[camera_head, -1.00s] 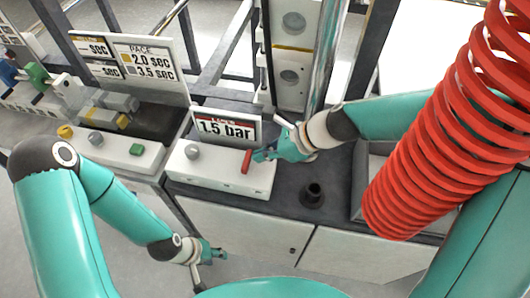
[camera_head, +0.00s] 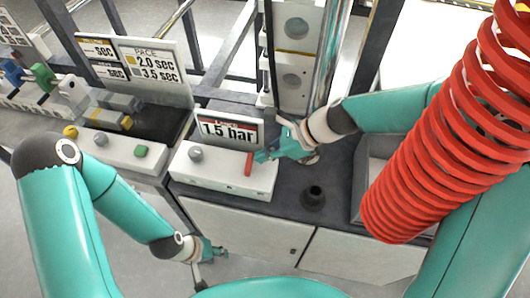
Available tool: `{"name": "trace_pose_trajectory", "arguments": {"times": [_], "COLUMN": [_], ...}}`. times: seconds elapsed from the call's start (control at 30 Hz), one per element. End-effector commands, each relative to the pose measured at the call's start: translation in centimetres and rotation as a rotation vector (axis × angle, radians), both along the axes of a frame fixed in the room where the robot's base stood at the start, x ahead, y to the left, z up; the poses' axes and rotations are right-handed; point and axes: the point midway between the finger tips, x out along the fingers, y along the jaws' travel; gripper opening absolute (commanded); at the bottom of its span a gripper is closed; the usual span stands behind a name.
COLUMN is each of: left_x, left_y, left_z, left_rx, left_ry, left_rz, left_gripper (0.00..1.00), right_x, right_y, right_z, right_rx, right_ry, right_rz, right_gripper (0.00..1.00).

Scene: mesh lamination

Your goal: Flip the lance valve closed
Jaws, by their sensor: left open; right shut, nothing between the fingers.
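A red lever (camera_head: 249,163), which looks like the lance valve handle, stands on the right part of a white control box (camera_head: 222,180). A grey knob (camera_head: 195,153) is on the same box, and a "1.5 bar" sign (camera_head: 228,131) stands behind it. My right gripper (camera_head: 259,157) is shut and empty, its fingertips at the right side of the lever; I cannot tell if they touch. My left gripper (camera_head: 221,253) is open and low, in front of the cabinet, away from the box.
A second white box (camera_head: 122,151) with a yellow knob, a grey knob and a green button is at the left. A dark round socket (camera_head: 314,196) sits on the counter to the right. A large red coiled hose (camera_head: 440,140) hangs at the right. A chrome pole (camera_head: 327,50) stands behind.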

Motion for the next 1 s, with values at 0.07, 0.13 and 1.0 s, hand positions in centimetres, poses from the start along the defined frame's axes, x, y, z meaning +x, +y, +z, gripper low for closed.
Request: {"name": "trace_pose_trajectory", "arguments": {"times": [0.07, 0.13, 1.0], "left_x": [0.0, 0.0, 0.0], "left_y": [0.0, 0.0, 0.0], "left_z": [0.6, 0.9, 2.9], "left_rx": [0.0, 0.0, 0.0], "left_ry": [0.0, 0.0, 0.0], "left_rz": [0.0, 0.0, 0.0], "left_gripper": [0.41, 0.41, 0.41], "right_x": [0.2, 0.4, 2.1], "right_y": [0.1, 0.1, 2.4], "right_z": [0.2, 0.2, 0.1], "right_rx": [0.0, 0.0, 0.0], "right_ry": [0.001, 0.0, -0.001], "right_rz": [-0.001, -0.001, 0.001], "right_gripper": [0.0, 0.0, 0.0]}}
